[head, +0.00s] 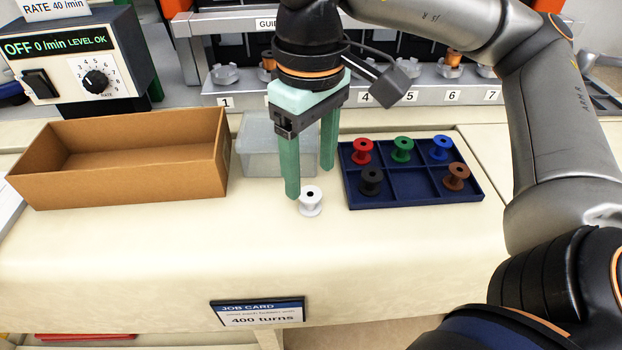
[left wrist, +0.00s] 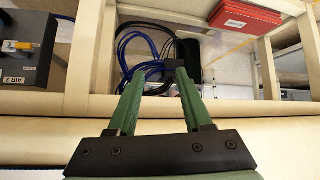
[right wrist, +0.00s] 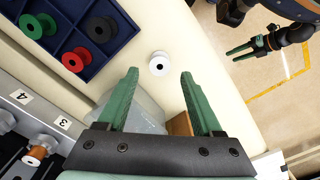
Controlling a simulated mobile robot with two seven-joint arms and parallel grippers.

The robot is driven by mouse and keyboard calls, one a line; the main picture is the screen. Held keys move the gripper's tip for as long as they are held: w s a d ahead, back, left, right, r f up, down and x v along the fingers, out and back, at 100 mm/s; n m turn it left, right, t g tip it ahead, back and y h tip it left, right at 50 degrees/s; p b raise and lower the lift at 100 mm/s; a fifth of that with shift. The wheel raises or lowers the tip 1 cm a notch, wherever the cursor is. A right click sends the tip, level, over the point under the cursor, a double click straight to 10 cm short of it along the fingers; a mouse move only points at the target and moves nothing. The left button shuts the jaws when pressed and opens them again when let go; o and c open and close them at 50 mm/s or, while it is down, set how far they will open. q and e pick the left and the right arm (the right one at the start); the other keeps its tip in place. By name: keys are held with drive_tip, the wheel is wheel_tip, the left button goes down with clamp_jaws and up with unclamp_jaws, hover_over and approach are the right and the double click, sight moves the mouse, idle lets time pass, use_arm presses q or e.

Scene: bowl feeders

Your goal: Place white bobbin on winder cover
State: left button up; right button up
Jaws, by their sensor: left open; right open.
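The white bobbin (head: 311,203) stands upright on the cream bench top, left of the blue tray. It also shows in the right wrist view (right wrist: 159,68), beyond and between the fingertips. My right gripper (head: 310,182) is open and empty, pointing down just behind and above the bobbin. A translucent grey box-like piece (head: 258,163), perhaps the winder cover, sits behind the right gripper's fingers, which hide part of it. My left gripper (left wrist: 159,74) is open and empty, near the bench's front edge above a lower shelf; it is outside the head view.
The blue tray (head: 408,199) holds red, green, blue, black and brown bobbins. An open cardboard box (head: 120,175) stands at the left. A control box (head: 85,55) and a numbered rail (head: 430,97) line the back. The bench front is clear above the job card (head: 258,311).

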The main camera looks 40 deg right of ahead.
sight(311, 195)
wheel_tip(311, 195, up, 8)
drive_tip(key=p, duration=0.1)
drive_tip(key=shift+f, duration=0.15)
drive_tip(key=shift+s, duration=0.1)
